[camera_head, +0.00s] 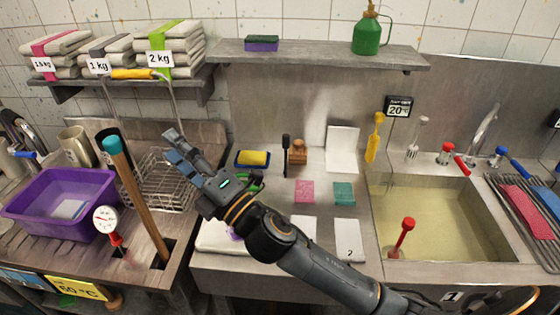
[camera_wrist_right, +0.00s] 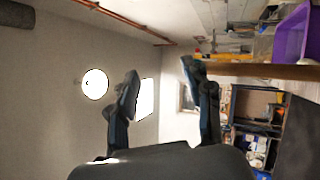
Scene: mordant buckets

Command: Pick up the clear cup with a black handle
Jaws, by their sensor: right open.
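I cannot clearly make out a clear cup with a black handle in either view. A thin upright black handle (camera_head: 286,142) stands on the counter beside a small brown wooden object; whether a clear cup belongs to it, I cannot tell. My right gripper (camera_head: 171,146) is raised over the wire rack (camera_head: 160,190), left of that handle, and hides part of the rack. In the right wrist view the two fingers (camera_wrist_right: 158,78) are apart with nothing between them. My left gripper is not in view.
A purple tub (camera_head: 30,213), a wooden pole with a teal top (camera_head: 138,200) and a dial gauge (camera_head: 105,218) stand left. A shelf (camera_head: 310,57) runs above. A filled sink (camera_head: 450,225) with a red-handled tool (camera_head: 403,235) is right. A yellow sponge (camera_head: 253,158) lies near my wrist.

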